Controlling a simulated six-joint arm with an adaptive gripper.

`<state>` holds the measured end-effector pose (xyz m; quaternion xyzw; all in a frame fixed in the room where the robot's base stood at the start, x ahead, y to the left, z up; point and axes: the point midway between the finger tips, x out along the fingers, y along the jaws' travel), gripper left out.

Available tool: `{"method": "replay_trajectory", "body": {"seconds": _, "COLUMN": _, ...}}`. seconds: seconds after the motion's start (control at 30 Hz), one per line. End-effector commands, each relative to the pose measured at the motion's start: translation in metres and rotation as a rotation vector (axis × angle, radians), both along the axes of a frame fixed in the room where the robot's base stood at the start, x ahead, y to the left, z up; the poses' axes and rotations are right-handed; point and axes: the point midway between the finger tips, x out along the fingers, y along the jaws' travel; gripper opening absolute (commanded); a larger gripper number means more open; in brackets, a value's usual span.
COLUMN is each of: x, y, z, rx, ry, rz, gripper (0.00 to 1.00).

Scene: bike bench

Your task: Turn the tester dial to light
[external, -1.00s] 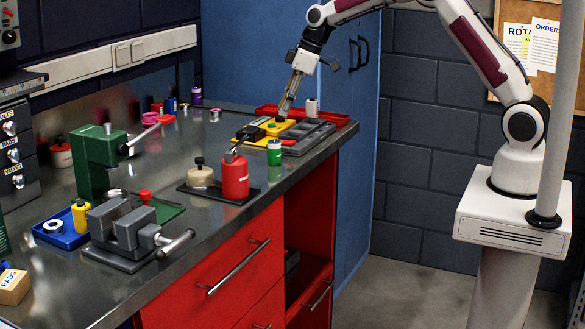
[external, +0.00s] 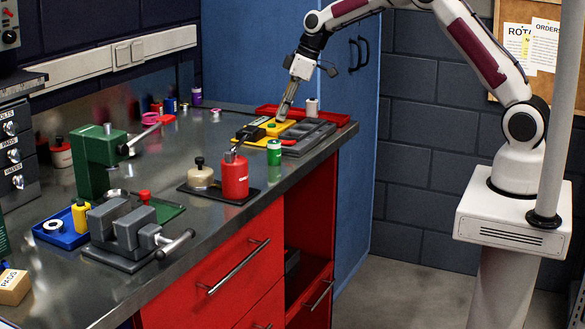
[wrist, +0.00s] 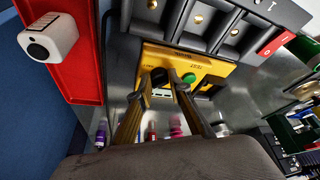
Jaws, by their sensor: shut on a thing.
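The yellow tester (external: 291,126) lies on the far end of the bench, and the wrist view shows its yellow face (wrist: 212,72) with small upside-down lettering that I cannot read surely. A round green button (wrist: 188,77) sits on it. The dark dial (wrist: 159,76) is beside the button, between my fingertips. My gripper (external: 284,116) points down onto the tester, and in the wrist view its two fingers (wrist: 161,84) are shut on the dial. The fingers partly hide the dial, so I cannot tell where its pointer stands.
A grey compartment tray (external: 309,138) lies right beside the tester. Several small spools stand behind.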

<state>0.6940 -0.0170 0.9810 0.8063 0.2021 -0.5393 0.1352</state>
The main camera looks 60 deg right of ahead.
Motion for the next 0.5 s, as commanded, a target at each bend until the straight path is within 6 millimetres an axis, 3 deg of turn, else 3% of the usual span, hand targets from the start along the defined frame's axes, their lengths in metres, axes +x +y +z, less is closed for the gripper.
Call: {"method": "replay_trajectory", "body": {"seconds": 0.5, "x": -0.0005, "y": 0.0019, "z": 0.0004, "rx": -0.001, "ry": 0.0, "rz": -0.176, "gripper": 0.0}}
